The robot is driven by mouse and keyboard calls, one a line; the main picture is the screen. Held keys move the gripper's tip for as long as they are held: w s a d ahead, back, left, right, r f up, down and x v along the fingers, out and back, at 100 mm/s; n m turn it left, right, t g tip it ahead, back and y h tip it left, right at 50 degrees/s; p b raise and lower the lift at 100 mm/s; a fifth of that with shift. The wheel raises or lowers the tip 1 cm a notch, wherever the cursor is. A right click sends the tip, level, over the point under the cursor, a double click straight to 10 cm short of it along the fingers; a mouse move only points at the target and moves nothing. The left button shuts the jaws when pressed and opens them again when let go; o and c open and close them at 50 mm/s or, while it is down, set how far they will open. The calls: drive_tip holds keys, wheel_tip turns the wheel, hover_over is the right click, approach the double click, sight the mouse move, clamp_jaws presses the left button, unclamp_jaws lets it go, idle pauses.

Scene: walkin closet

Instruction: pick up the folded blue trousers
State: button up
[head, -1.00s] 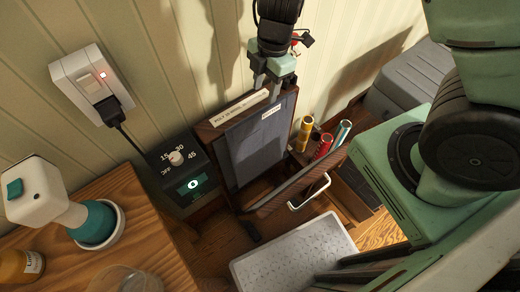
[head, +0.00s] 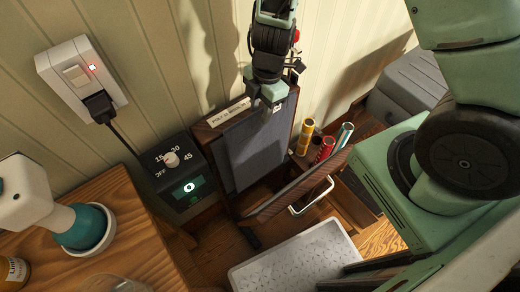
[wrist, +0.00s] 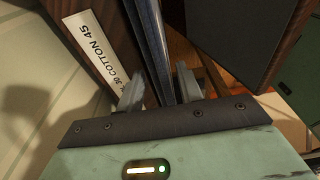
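The folded blue trousers (head: 255,155) hang upright as a flat dark blue-grey panel in an open wooden trouser press (head: 215,122). My gripper (head: 268,105) is at their top edge, covering part of it in the head view. In the wrist view the trousers (wrist: 150,35) show edge-on as a thin dark band running between my two fingers (wrist: 160,88). One finger is on each side, spread apart, with a small gap visible on the left. The lower ends of the fingers are partly hidden.
The press's label strip (head: 229,112) is left of the gripper. A timer box (head: 180,180) stands left, under a wall switch (head: 80,75). The hinged press board (head: 300,185) and colored tubes (head: 325,150) are right. A pale tray (head: 295,260) lies in front, a grey case (head: 408,82) behind.

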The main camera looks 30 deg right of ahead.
clamp_jaws()
idle(1.2)
